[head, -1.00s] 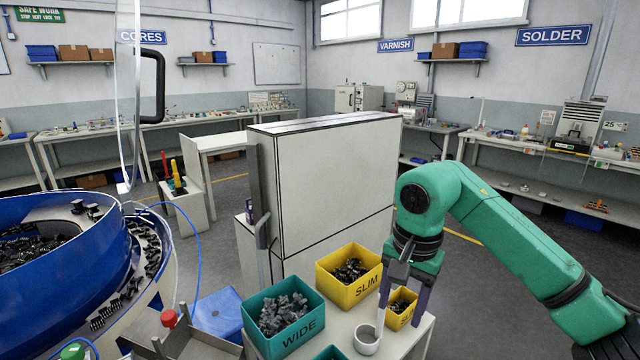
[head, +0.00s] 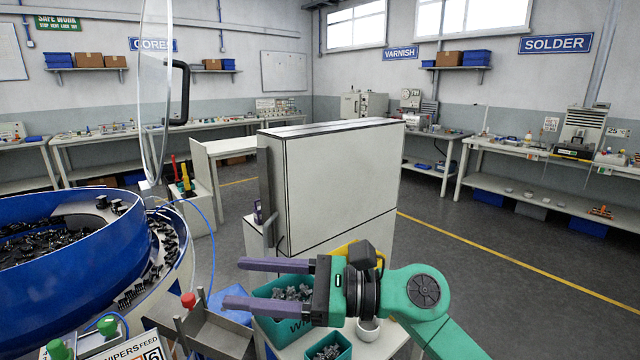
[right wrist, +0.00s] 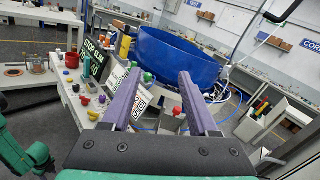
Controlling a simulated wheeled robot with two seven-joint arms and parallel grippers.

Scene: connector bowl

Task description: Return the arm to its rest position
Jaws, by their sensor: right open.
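My right arm is green, and its right gripper (head: 238,284) has two purple fingers spread apart with nothing between them. In the head view it points left, above the teal WIDE bin (head: 292,326) and in front of the pale cabinet. In the right wrist view the open fingers (right wrist: 155,88) point toward the blue bowl feeder (right wrist: 178,58), with clear air between. My left gripper is not in the head view. A green arm part shows at the left edge of the right wrist view.
The blue bowl feeder (head: 65,255) with dark parts stands at the left. The pale cabinet (head: 330,185) stands behind the bins. A second teal bin (head: 328,352) and a white cup (head: 368,330) are below my wrist. The yellow bin (head: 345,250) is mostly hidden. Open floor (head: 500,290) lies at right.

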